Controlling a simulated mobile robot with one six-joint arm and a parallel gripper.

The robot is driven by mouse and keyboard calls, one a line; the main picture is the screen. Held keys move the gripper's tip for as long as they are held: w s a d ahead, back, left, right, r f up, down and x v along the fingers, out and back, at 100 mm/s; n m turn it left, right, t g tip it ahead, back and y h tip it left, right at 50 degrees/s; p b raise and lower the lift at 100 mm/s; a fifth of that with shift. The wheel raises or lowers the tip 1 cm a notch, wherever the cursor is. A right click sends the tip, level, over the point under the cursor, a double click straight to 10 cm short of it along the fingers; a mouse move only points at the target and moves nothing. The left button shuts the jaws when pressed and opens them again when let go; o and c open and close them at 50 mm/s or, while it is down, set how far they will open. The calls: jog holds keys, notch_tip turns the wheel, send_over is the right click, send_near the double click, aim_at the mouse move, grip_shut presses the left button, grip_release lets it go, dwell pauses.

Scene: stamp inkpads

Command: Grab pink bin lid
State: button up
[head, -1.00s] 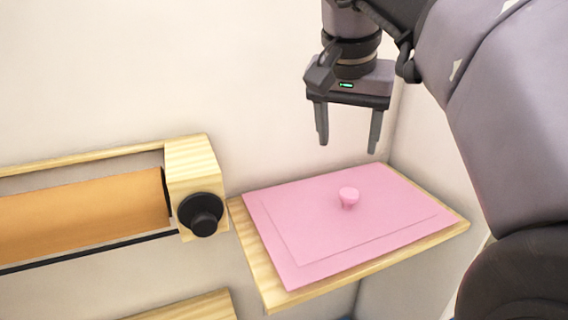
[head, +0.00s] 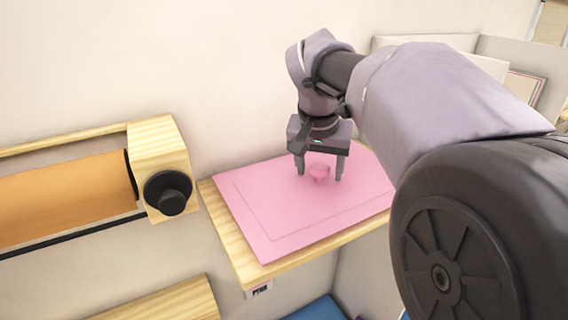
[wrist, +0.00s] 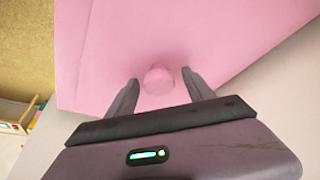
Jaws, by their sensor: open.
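The pink bin lid (head: 280,215) lies flat on a wooden shelf, with a round pink knob (head: 319,172) standing up from it. My gripper (head: 320,178) is open and points down at the knob, with one finger on either side of it. In the wrist view the knob (wrist: 158,79) sits between the two fingertips of my gripper (wrist: 160,88), and the lid (wrist: 215,35) fills the upper middle. The fingers look apart from the knob. My arm hides the right part of the lid in the head view.
The wooden shelf (head: 236,246) shows along the lid's left and front edges. A roller unit with an orange roll (head: 65,195) and a black knob (head: 168,193) stands to the left. A wall rises behind. Blue items (head: 318,309) lie below the shelf.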

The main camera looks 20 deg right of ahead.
jog(key=shift+s, duration=0.1)
jog(key=c, duration=0.6)
grip_shut()
jog(key=shift+r, duration=0.1)
